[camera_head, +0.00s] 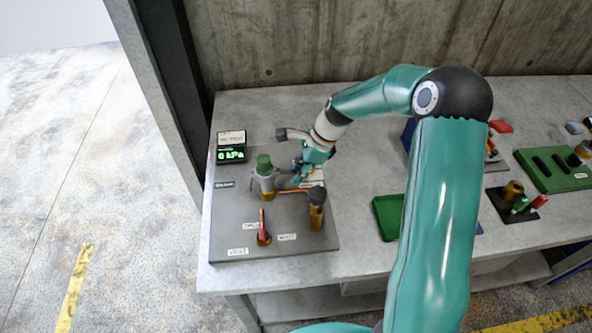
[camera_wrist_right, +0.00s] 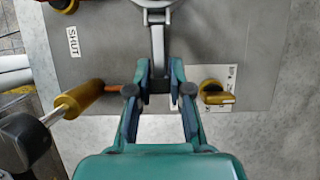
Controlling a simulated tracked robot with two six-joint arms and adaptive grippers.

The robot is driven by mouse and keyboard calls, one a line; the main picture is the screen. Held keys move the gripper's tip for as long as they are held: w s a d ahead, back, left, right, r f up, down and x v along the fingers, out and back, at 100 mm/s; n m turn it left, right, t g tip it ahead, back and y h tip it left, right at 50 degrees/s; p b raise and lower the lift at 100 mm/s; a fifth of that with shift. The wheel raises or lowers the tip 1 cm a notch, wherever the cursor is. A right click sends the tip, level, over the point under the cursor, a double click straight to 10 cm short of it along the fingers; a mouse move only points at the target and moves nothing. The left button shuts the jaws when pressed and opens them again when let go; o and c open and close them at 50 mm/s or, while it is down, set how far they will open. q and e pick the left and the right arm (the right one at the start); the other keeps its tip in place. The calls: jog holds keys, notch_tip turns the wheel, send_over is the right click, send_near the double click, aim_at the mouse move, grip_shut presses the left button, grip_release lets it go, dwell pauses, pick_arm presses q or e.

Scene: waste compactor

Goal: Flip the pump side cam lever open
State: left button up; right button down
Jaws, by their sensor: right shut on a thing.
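The coupling (camera_head: 266,184), a grey body with a green cap, stands upright on the grey plate (camera_head: 235,200) in the head view. In the wrist view, a grey cam lever (camera_wrist_right: 158,38) runs from the coupling at the top edge down between my fingers. My right gripper (camera_head: 300,172) is beside the coupling on its right. In the wrist view, the right gripper (camera_wrist_right: 160,72) is shut on the lever's end, with a finger on each side. The fingers hide part of the lever's end. My left gripper is not in view.
A brass post (camera_head: 316,212) with an orange bar stands right of the coupling. A red-handled valve (camera_head: 262,228) stands in front. A display (camera_head: 231,154) reads 0 hPa. A yellow knob (camera_wrist_right: 214,92) sits right of my fingers. A green tray (camera_head: 386,218) lies farther right.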

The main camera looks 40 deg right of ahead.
jog(key=shift+w+r+g+h, duration=0.1)
jog(key=shift+r+g+h, duration=0.5)
jog(key=shift+h, duration=0.3)
jog(key=c, duration=1)
grip_release()
jog(key=shift+c, duration=0.2)
jog(key=v, duration=1.1)
jog(key=shift+r, duration=0.45)
jog(key=shift+a, duration=0.1)
